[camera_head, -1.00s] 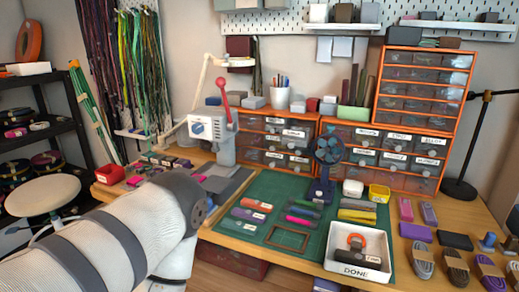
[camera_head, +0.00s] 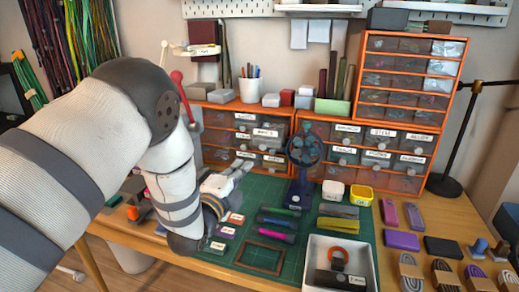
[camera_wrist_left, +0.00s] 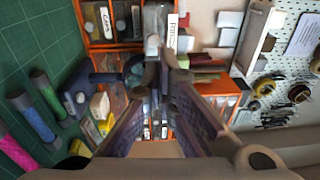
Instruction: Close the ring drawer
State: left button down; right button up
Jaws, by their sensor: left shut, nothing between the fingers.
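My left gripper (camera_head: 240,168) is at the front of the left orange drawer cabinet (camera_head: 231,140), over the back of the green mat. Its fingers (camera_wrist_left: 163,75) come together at the tips in the left wrist view, shut and empty. Just beyond the tips, a drawer front with a white label (camera_wrist_left: 172,32) shows large. Its lettering is hard to read, and I cannot tell for sure that it is the ring drawer or how far out it stands. A labelled drawer (camera_head: 266,132) sits above the gripper in the head view. My right gripper is out of view.
A blue fan (camera_head: 303,150) stands right of the gripper. A second drawer cabinet (camera_head: 378,140) stands to the right.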

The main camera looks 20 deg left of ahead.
aim_at(261, 146)
pick_arm(q)
jog(key=w, duration=0.3)
jog(key=w+b, duration=0.1)
jog(key=w, duration=0.2)
jog(key=w+d, duration=0.1)
jog(key=w, duration=0.2)
jog(key=shift+w+f+b, duration=0.3)
jog(key=shift+w, duration=0.1)
jog(key=shift+w+r, duration=0.2)
jog(key=shift+w, duration=0.2)
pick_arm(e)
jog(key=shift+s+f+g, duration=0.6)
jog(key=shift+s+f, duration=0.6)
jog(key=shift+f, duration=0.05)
